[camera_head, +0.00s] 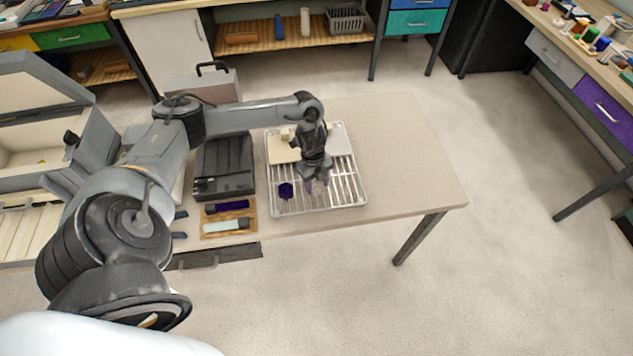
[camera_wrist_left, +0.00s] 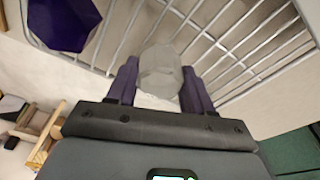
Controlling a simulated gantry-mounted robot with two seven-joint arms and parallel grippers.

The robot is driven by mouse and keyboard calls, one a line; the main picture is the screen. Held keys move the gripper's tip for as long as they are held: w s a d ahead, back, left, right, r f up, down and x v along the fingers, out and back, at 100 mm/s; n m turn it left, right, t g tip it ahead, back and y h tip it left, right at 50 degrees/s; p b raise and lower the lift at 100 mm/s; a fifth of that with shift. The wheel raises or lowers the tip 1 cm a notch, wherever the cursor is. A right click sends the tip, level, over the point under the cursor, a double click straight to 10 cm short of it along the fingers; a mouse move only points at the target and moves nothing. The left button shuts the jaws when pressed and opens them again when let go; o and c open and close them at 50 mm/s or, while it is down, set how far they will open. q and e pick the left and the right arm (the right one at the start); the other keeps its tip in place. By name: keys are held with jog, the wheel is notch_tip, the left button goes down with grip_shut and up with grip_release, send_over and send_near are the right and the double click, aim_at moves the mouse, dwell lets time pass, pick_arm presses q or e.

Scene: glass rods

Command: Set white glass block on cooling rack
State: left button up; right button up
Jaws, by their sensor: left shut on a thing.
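The cooling rack (camera_head: 345,195) is a silver wire rack on the table. Its bars also show in the left wrist view (camera_wrist_left: 225,45). My left gripper (camera_head: 318,182) is over the front part of the rack. In the left wrist view, its two purple fingers (camera_wrist_left: 160,82) are shut on the white glass block (camera_wrist_left: 160,65), a pale, faceted, translucent piece. The block appears over the rack bars; I cannot tell whether it touches them. In the head view the block is hardly distinguishable beneath the gripper. My right gripper is not in view.
A dark purple block (camera_head: 286,190) sits on the rack's left front; it also shows in the left wrist view (camera_wrist_left: 62,22). Left of the rack are a dark case (camera_head: 224,165) and a wooden tray (camera_head: 229,217) with tools. The table (camera_head: 415,165) is clear to the right.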

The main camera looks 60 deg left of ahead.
pick_arm(q)
jog(key=o, duration=1.1)
